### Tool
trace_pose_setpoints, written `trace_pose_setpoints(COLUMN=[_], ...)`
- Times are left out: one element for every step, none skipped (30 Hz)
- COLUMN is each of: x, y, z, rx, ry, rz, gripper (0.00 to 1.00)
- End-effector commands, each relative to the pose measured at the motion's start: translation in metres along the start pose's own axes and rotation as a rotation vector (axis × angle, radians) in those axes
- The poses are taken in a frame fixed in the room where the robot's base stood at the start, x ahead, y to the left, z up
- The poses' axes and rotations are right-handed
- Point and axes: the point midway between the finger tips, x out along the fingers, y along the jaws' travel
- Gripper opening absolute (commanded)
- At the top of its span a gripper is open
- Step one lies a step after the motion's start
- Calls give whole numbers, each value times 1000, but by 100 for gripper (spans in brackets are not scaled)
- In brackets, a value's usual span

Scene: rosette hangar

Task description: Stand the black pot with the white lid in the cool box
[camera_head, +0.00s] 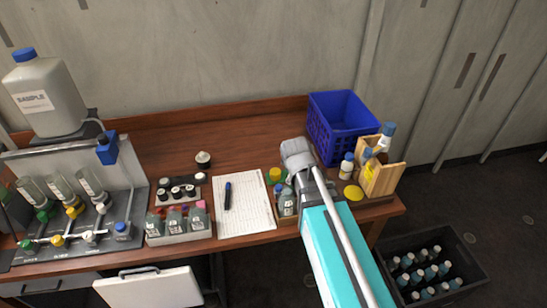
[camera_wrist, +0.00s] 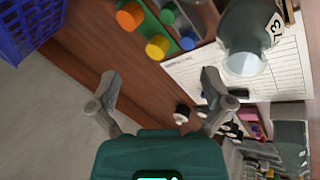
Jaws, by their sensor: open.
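A small dark pot with a pale lid (camera_head: 203,159) stands alone on the table behind a rack of similar small pots. In the wrist view a dark pot with a pale top (camera_wrist: 182,114) shows beyond and between my fingers, apart from them. My gripper (camera_wrist: 161,78) is open with nothing between its fingers. In the head view my wrist (camera_head: 296,155) hangs over the table, right of the paper, and the fingers are hidden. A white panel with a dark handle (camera_head: 150,288) shows below the table's front edge; I cannot tell whether it belongs to the cool box.
The rack of small pots (camera_head: 178,190) and a tray of bottles (camera_head: 178,222) stand left of the paper (camera_head: 245,204). A blue crate (camera_head: 342,125) and a wooden holder (camera_head: 381,178) stand right. A dark bottle crate (camera_head: 474,279) is on the floor. The table's back is clear.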

Motion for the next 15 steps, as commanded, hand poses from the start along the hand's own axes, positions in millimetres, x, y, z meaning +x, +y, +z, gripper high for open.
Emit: trace_pose_setpoints(x=[-16,-20,-27,-32,-37,-45,-51,-56,-64,-69,-74,-81,-86,-90,-94], y=[2,2,2,1,0,-1,-2,-4,-6,-7,-8,-10,-12,-13,-15], z=[14,22,32,40,48,59,67,74,84,92,98,106,112,117,123], rx=[88,145,221,279,340,420,480,540,618,672,725,791,836,878,928], ry=[-21,-34,-55,-71,-89,-115,-136,-156,-185,-207,-228,-256,-276,-295,-319], rz=[-28,-47,-70,-88,-108,-131,-149,-166,-188,-202,-216,-233,-244,-253,-265], gripper=[100,100,100,100,100,100,100,100,100,100,100,100,100,100,100])
